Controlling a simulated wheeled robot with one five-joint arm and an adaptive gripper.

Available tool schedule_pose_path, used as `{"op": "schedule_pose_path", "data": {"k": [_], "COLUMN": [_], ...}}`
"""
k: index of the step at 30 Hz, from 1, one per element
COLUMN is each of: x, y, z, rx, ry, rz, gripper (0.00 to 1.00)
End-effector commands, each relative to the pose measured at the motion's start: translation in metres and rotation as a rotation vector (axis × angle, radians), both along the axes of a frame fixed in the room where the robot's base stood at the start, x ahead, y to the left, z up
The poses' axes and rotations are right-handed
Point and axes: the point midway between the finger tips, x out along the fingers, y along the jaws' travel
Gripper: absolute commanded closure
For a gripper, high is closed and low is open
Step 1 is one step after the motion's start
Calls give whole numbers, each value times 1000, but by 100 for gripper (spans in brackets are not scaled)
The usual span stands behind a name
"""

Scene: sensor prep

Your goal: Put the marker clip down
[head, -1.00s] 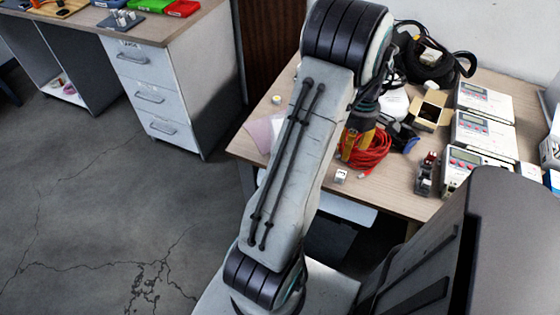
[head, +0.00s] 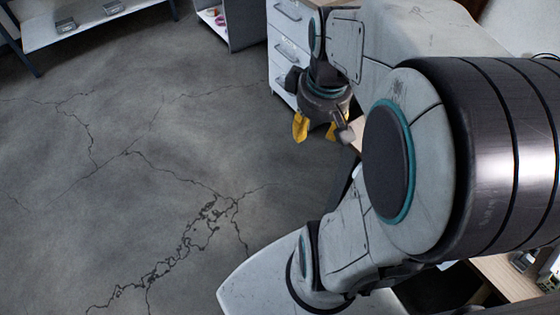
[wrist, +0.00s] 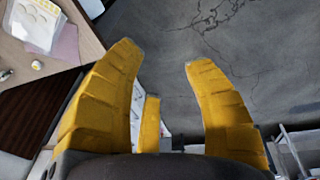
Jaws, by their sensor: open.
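My gripper (head: 316,131) hangs over the floor beside the drawer cabinet in the head view, its yellow fingers pointing down. In the wrist view my gripper (wrist: 162,57) is open, with bare grey floor between and beyond its fingertips and nothing held. I cannot make out a marker clip in either current view. My arm hides most of the work table in the head view.
The table (wrist: 15,58) shows at the upper left of the wrist view, with a clear bag (wrist: 38,20), a pink sheet (wrist: 66,45) and a small round item (wrist: 37,65). A drawer cabinet (head: 290,50) stands behind my gripper. Open cracked floor (head: 130,170) lies left.

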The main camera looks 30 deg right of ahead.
Motion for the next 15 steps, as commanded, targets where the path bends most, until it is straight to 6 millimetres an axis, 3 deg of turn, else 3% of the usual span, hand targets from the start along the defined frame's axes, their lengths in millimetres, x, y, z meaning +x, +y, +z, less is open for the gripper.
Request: {"op": "schedule_pose_path", "data": {"k": [1, 6, 10, 15], "x": [-2, -17, -29, -38], "y": [22, 72, 94, 109], "z": [3, 5, 5, 4], "rx": [4, 39, 64, 86], "ry": [-24, -75, -101, -117], "rz": [15, 7, 2, -5], "gripper": [53, 53, 53, 53]}}
